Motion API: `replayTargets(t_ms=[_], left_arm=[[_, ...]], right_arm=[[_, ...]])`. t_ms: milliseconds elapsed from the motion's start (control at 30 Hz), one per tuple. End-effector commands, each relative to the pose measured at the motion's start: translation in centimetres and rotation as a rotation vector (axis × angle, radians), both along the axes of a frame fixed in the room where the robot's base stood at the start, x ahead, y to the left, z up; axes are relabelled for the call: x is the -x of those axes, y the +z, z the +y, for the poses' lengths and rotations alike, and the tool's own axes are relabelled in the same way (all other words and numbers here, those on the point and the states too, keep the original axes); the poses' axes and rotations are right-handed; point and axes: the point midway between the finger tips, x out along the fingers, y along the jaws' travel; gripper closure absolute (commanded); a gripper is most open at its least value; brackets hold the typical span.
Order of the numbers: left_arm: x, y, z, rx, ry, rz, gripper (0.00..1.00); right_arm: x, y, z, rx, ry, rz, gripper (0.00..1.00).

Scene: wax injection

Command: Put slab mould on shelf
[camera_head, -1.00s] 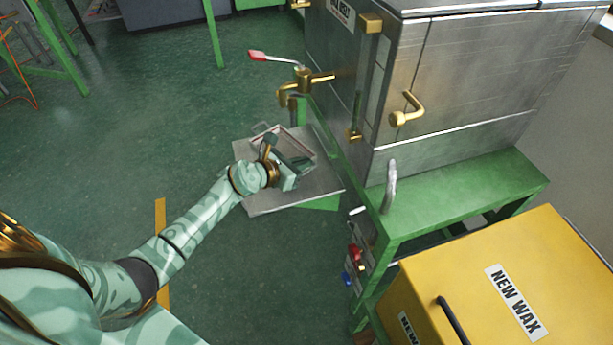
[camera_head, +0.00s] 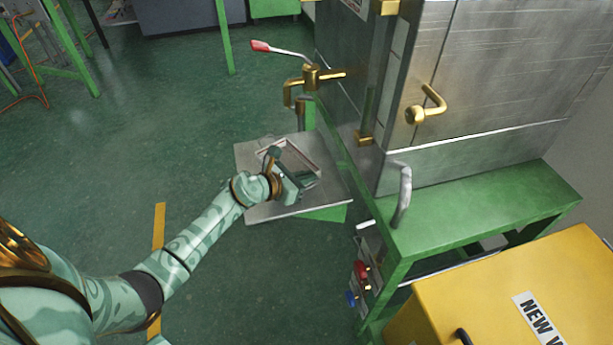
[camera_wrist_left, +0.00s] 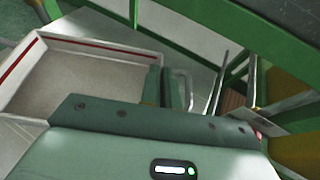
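The slab mould (camera_head: 295,153) is a shallow pale metal tray with a red line along its inner wall. It lies on or just above the flat metal shelf (camera_head: 265,210) below the brass tap. My left gripper (camera_head: 308,180) is at the mould's near right end. In the left wrist view the mould (camera_wrist_left: 85,70) fills the left side, and the gripper fingers (camera_wrist_left: 162,88) are close together, seemingly with the end wall between them. A metal loop handle (camera_wrist_left: 187,88) shows beside the fingers. The gripper hides part of the mould. My right gripper is out of view.
The steel wax tank (camera_head: 480,80) on its green stand (camera_head: 480,210) is right of the shelf. The brass tap (camera_head: 310,78) with a red-tipped lever is above it. A yellow box (camera_head: 490,290) stands at lower right. Floor left of the shelf is clear.

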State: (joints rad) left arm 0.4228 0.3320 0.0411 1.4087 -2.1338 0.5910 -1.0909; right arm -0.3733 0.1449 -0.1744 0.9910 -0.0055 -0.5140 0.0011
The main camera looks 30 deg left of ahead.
Motion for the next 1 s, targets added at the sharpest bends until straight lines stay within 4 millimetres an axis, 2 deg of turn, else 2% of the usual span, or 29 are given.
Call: replayTargets(t_ms=[33, 100, 467, 633, 800, 1000], left_arm=[[0.0, -0.1, 0.0, 0.000, 0.000, 0.001, 0.94], [0.0, -0.1, 0.0, 0.000, 0.000, 0.000, 0.75], [0.1, 0.4, 0.0, 0.000, 0.000, -0.001, 0.75], [3.1, 2.2, 1.0, -0.001, -0.001, -0.002, 0.75], [6.8, 3.7, 2.2, -0.004, -0.001, -0.002, 0.75], [9.7, 4.7, 3.1, -0.001, 0.000, 0.000, 0.75]], right_arm=[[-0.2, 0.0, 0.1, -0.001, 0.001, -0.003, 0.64], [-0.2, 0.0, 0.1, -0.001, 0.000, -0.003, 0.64], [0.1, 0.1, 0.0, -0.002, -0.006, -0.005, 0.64], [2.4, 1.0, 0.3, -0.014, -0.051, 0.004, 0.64], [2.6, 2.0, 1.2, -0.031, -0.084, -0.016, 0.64], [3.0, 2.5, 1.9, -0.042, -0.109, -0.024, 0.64]])
